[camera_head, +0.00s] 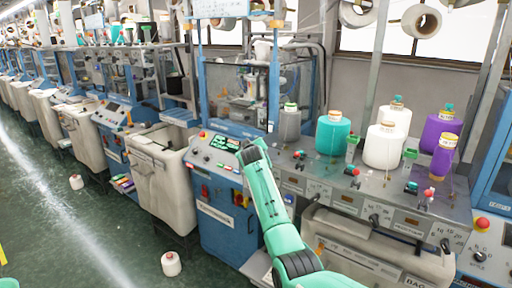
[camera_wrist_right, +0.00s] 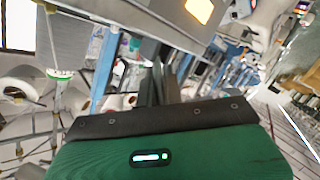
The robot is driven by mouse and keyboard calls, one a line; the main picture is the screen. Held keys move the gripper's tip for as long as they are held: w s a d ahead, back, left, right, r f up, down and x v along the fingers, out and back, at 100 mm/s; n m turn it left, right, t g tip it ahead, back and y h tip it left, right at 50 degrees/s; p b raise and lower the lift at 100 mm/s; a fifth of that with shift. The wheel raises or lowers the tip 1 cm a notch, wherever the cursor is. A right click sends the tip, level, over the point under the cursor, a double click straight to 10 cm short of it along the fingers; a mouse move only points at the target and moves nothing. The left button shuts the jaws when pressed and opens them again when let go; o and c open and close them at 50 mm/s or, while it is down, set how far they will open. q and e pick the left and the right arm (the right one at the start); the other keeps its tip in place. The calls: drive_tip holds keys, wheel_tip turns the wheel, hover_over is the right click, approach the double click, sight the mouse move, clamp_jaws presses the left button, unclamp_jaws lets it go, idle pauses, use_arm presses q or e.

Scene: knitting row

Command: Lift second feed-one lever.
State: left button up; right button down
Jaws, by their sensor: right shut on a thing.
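My green right arm reaches up from the bottom of the head view to the blue machine's control panel (camera_head: 222,150). Its fingers are hard to make out there. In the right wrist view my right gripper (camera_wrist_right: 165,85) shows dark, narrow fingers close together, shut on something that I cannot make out. Small red and dark handles (camera_head: 205,191) sit on the blue machine front below the panel, beside my arm. Black levers (camera_head: 373,219) stick out from the grey front of the cone table to the right. I cannot tell which is the second feed-one lever.
White, teal and purple yarn cones (camera_head: 383,146) stand on the grey table (camera_head: 318,172). A cream bin (camera_head: 165,180) stands left of the blue machine. Loose cones (camera_head: 171,264) lie on the green floor, and the aisle at left is mostly clear.

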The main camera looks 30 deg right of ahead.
drive_tip(key=p, duration=0.1)
drive_tip(key=r+m+g+y+p, duration=0.1)
drive_tip(key=shift+w+d+r+y+p, duration=0.1)
drive_tip(key=shift+w+d+y+p, duration=0.1)
drive_tip(key=shift+d+y+p, duration=0.1)
drive_tip(key=shift+w+d+m+g+y+p, duration=0.1)
drive_tip(key=shift+d+m+g+y+p, duration=0.1)
drive_tip(key=shift+m+g+y+p, duration=0.4)
drive_tip(key=shift+d+p, duration=0.1)
drive_tip(key=shift+p, duration=0.2)
